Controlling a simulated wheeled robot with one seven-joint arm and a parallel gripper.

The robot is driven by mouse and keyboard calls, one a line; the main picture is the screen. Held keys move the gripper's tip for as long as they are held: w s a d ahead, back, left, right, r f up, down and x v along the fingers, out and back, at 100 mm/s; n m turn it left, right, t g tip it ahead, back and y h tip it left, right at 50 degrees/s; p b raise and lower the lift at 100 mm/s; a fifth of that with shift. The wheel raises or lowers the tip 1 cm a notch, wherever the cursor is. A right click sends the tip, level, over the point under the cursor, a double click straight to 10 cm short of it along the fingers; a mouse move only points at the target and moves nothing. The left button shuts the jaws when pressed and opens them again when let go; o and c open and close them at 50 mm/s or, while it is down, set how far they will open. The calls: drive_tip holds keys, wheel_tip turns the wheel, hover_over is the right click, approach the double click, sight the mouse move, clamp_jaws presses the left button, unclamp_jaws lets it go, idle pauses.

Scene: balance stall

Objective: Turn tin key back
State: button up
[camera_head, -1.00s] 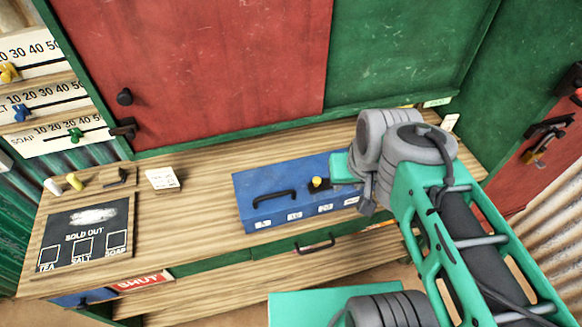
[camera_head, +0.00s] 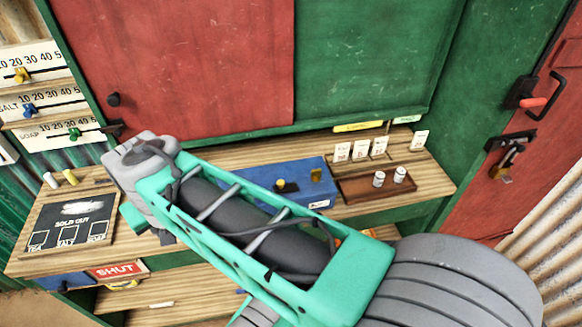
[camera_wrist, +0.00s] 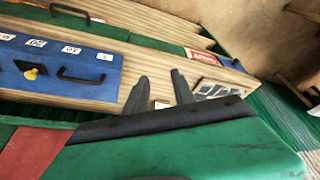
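The blue tin (camera_head: 235,189) sits on the wooden counter, partly hidden behind my arm in the head view. Its small yellow key (camera_head: 281,186) stands on a dark plate on the top. In the wrist view the tin (camera_wrist: 60,60) is at the left, with the key (camera_wrist: 31,74) beside a black handle (camera_wrist: 82,76). My gripper (camera_wrist: 159,76) has its two dark fingers apart with nothing between them. It is off to one side of the tin, over bare counter, and touches neither tin nor key. In the head view my arm reaches left and the fingers are not clear.
A brown tray (camera_head: 376,187) with two small cans stands right of the tin, with white price cards (camera_head: 361,149) behind it. A chalkboard (camera_head: 72,232) lies at the left. A red SHUT sign (camera_head: 117,269) is on the counter's front edge. A padlock (camera_head: 503,168) hangs on the right.

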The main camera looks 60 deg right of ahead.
drive_tip(key=w+d+m+g+h, duration=0.1)
drive_tip(key=d+m, duration=0.4)
drive_tip(key=d, duration=0.4)
drive_tip(key=m+g+h, duration=0.1)
drive_tip(key=m+g, duration=0.5)
drive_tip(key=m, duration=1.3)
approach(316, 170)
drive_tip(key=f, duration=0.1)
drive_tip(key=x, duration=0.3)
drive_tip(key=p+x, duration=0.1)
drive_tip(key=x, duration=0.3)
drive_tip(key=shift+s+d+r, duration=0.1)
drive_tip(key=shift+s+d, duration=0.05)
drive_tip(key=shift+s, duration=0.05)
drive_tip(key=shift+d+f, duration=0.1)
drive_tip(key=shift+f, duration=0.35)
clamp_jaws()
